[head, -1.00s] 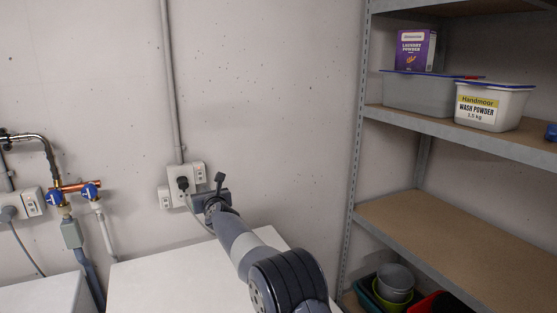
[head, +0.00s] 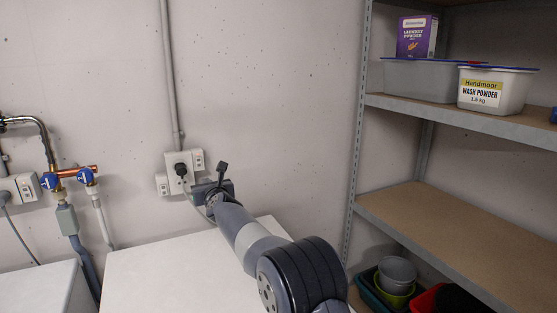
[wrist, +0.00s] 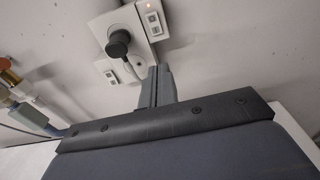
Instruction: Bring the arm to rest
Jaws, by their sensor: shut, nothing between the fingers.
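My arm reaches forward over the white machine top (head: 140,275) towards the back wall. The fingers of my gripper are hidden behind my wrist in the head view. In the wrist view my gripper (wrist: 158,75) shows its two fingers together, shut and empty, pointing at the wall below the outlet. A black plug (head: 180,170) sits in the white wall outlet (head: 172,160). The plug also shows in the wrist view (wrist: 119,42), above and left of the fingertips, with its grey cord running down behind the gripper.
Metal shelving (head: 440,118) stands on the right, with a purple laundry powder box (head: 415,38), a wash powder tub (head: 492,92) and buckets (head: 396,273) low down. Blue-handled taps (head: 85,177) and pipes are on the left wall. A second white machine (head: 40,288) stands lower left.

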